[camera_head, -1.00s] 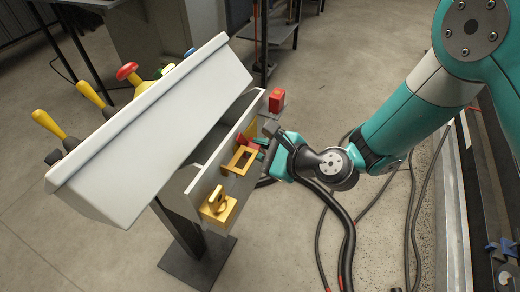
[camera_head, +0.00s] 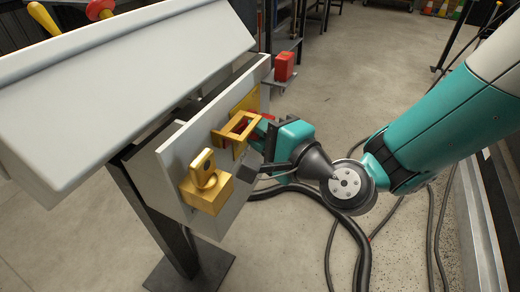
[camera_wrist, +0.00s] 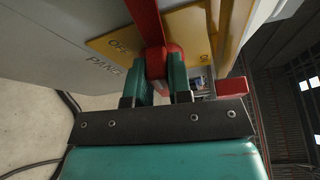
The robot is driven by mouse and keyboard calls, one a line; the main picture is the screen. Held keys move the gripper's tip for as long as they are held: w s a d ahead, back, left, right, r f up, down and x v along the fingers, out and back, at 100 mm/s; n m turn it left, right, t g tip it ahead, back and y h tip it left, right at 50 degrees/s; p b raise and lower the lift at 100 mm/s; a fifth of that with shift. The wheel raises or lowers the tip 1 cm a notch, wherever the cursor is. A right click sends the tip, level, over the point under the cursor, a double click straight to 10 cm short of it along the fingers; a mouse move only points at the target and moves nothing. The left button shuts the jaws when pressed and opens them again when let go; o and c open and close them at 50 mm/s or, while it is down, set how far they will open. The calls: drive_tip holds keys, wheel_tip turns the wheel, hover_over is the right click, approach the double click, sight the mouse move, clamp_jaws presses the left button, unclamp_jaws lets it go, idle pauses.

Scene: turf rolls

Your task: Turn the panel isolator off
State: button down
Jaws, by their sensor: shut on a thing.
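The panel isolator is a yellow plate (camera_wrist: 195,28) with a red handle (camera_wrist: 149,22) on the grey panel face. In the wrist view the plate reads OFF to the left of the handle, and part of ON shows at the right. PANEL is lettered on the grey face. My gripper (camera_wrist: 160,78) is shut on the red handle, a teal finger on each side of it. In the head view my gripper (camera_head: 261,133) is at the panel's right face, behind a yellow frame, and mostly hides the handle. The plate (camera_head: 245,101) shows partly there.
The yellow frame (camera_head: 236,132) and a yellow block with a round-topped lug (camera_head: 206,187) stick out from the panel close to my gripper. A red box (camera_head: 284,66) stands beyond. The white sloped console (camera_head: 110,80) is at left. Black hoses (camera_head: 340,205) lie on the floor.

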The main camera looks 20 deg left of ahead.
drive_tip(key=n+b, duration=0.1)
drive_tip(key=b, duration=0.1)
drive_tip(key=shift+f+b, duration=0.35)
drive_tip(key=shift+f, duration=0.05)
drive_tip(key=shift+n+y+b, duration=0.3)
drive_tip(key=shift+n+b, duration=0.05)
drive_tip(key=shift+n, duration=0.05)
drive_tip(key=shift+r, duration=0.15)
drive_tip(key=c, duration=1)
unclamp_jaws()
drive_tip(key=shift+c, duration=0.2)
